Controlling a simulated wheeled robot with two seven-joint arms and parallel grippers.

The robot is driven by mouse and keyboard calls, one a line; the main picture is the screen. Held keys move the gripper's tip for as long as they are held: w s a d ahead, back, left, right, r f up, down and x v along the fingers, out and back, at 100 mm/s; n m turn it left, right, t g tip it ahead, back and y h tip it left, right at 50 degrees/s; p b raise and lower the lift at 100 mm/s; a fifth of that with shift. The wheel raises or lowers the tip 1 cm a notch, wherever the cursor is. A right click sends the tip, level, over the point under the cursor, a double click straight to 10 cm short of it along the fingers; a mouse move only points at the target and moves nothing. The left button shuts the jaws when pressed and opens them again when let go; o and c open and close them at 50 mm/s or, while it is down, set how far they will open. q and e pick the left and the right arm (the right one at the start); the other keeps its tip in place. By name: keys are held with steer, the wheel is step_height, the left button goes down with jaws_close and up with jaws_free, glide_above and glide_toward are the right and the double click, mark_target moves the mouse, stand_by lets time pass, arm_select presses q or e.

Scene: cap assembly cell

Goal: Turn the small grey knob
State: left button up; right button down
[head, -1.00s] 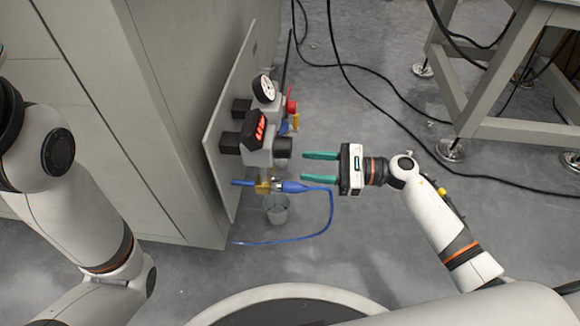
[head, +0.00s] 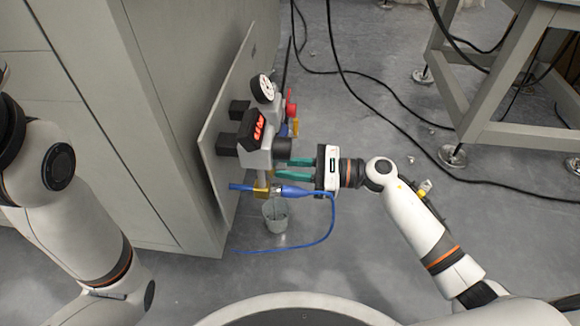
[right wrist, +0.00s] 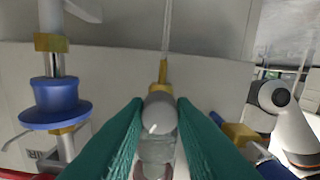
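A panel with pneumatic fittings (head: 262,150) is fixed to the cabinet's side in the head view. My right gripper (head: 284,168), with green fingers, points left at it just below a dark round knob (head: 283,145). In the right wrist view a small grey rounded knob (right wrist: 160,113) lies between the green fingertips of my right gripper (right wrist: 160,104). The fingers stand apart, one on each side, with narrow gaps; firm contact does not show. In the head view the small knob is hidden. My left gripper is out of view; only its arm shows.
A pressure gauge (head: 262,88), a lit red display (head: 258,127) and a red handle (head: 291,109) are close above. A blue hose (head: 333,215) loops below, beside a grey cup (head: 275,216). A blue flanged fitting (right wrist: 55,103) is left in the wrist view.

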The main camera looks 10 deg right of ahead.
steer(key=m+p, duration=0.2)
steer(key=shift+m, duration=0.4)
steer(key=c, duration=1.2)
jaws_free()
steer(key=shift+d+p, duration=0.1)
steer(key=shift+p, duration=0.2)
steer(key=p+v, duration=0.5)
steer(key=v, duration=0.7)
